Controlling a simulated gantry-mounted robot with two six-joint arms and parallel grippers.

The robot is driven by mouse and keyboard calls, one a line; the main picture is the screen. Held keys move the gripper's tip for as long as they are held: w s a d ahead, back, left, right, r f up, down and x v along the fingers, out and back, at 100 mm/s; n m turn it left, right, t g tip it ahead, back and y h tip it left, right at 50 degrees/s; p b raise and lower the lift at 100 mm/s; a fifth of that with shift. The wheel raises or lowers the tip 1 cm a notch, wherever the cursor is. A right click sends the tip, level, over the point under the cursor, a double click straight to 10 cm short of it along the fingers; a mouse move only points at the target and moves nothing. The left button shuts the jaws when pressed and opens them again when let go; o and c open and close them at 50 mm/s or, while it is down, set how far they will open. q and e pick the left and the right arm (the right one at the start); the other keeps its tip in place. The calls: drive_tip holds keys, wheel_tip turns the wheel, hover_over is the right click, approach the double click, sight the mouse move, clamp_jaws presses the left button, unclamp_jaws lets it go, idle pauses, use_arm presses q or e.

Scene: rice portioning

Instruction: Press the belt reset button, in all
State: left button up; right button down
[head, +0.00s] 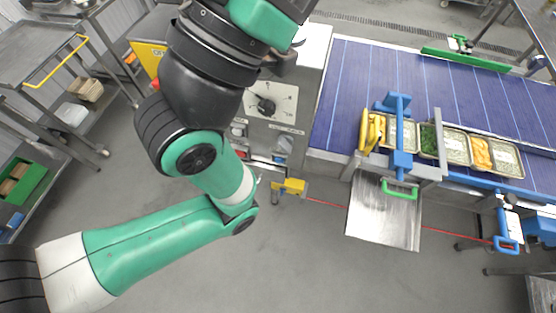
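A grey control panel (284,98) stands at the left end of the blue belt. It carries a round black knob (265,106) with marks around it and small parts lower down. I cannot make out which part, if any, is the belt reset button; part of the panel's left side is hidden behind my arm. My green and black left arm comes in from the lower left, crosses in front of the panel's left side and leaves at the top. Its fingertips do not show. My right gripper is not in view.
The blue belt (350,75) runs right, with several food trays (455,147) and yellow items (372,130) at its near edge. A metal plate (383,214) with a green handle juts out toward me. Steel carts (40,65) stand left. The grey floor (300,265) is clear.

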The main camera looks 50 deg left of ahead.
use_arm(q)
clamp_jaws()
idle(1.1)
